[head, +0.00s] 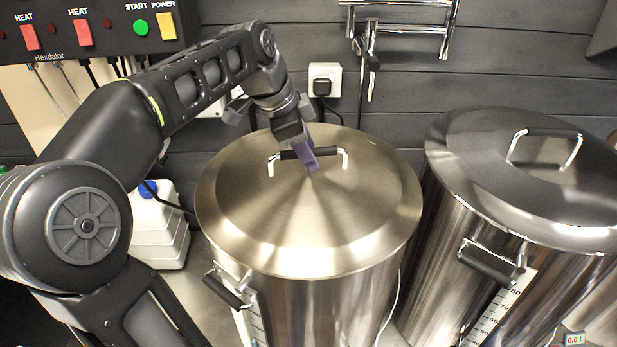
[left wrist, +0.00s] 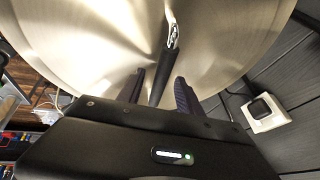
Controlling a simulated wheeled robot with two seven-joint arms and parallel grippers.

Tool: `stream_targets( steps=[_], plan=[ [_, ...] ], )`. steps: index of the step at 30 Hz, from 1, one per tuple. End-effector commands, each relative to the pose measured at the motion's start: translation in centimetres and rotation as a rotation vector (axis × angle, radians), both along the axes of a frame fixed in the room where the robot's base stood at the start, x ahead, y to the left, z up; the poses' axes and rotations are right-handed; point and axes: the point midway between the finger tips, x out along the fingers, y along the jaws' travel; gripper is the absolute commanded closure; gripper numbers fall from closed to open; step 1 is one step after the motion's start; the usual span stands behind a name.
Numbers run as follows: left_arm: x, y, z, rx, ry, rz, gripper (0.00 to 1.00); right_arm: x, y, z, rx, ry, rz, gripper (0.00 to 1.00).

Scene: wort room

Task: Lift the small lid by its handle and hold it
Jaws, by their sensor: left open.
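A round brushed-steel lid (head: 300,225) lies flat on the left pot in the head view. Its handle (head: 335,151) has a black grip on bent metal ends. My left gripper (head: 309,162) reaches down from behind onto the middle of this handle. In the left wrist view the black handle (left wrist: 171,52) runs between the two fingers of my open left gripper (left wrist: 161,80), with a finger on either side. Whether either finger touches the handle, I cannot tell. My right gripper is not in view.
A second steel pot with a lid (head: 465,165) and handle stands close on the right. A control box (head: 110,30) hangs at the upper left. A wall socket (head: 325,72) with a plug sits behind the left pot. A white canister (head: 160,230) stands left of it.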

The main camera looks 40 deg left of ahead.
Motion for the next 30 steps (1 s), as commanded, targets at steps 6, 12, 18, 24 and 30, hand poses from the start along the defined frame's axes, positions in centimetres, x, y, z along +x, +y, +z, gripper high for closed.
stream_targets(
  steps=[6, 12, 18, 24, 30],
  plan=[
    [0.47, -0.13, -1.1, 0.001, -0.002, 0.001, 0.58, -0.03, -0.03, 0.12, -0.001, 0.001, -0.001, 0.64],
    [0.45, -0.12, -1.07, 0.001, -0.001, 0.0, 0.58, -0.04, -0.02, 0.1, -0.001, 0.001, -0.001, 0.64],
    [0.45, -0.12, -1.06, 0.001, -0.001, 0.0, 0.58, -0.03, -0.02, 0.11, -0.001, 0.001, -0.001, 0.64],
    [0.45, -0.12, -1.05, 0.001, -0.001, -0.001, 0.65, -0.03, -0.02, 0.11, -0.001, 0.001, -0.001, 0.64],
    [0.45, -0.12, -1.05, 0.001, -0.001, -0.001, 0.81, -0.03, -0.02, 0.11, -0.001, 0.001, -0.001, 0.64]
  ],
)
